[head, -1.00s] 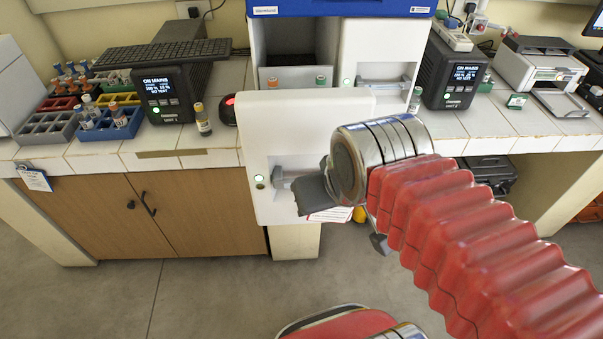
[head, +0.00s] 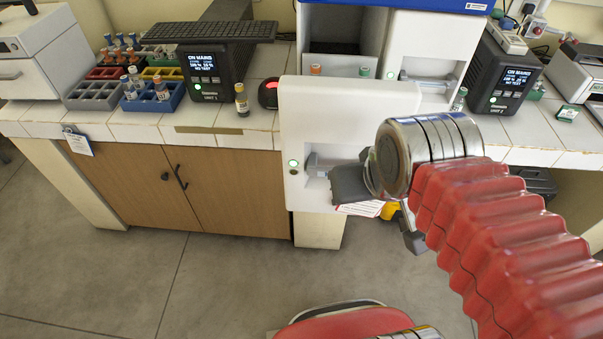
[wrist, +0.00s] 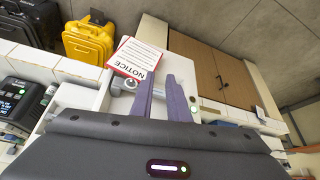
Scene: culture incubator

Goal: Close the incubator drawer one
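The incubator (head: 430,45) is a white cabinet with a blue top. Its left drawer (head: 345,115) stands pulled out towards me, with orange-capped and green-capped bottles showing above its white front. A grey handle (head: 318,163) and a green light are on that front. The right drawer front (head: 430,45) looks flush. My gripper (head: 345,183) is at the handle's right side in the head view, its fingers mostly hidden. In the wrist view its two dark fingers (wrist: 161,78) are apart and overlap the handle bar (wrist: 128,87); I cannot tell whether they touch it.
A notice card (wrist: 137,58) hangs near the handle. Vial racks (head: 125,90), a black unit (head: 215,75) and a loose vial (head: 242,100) stand on the tiled bench at left. A yellow case (wrist: 90,40) is on the floor. Open floor lies in front.

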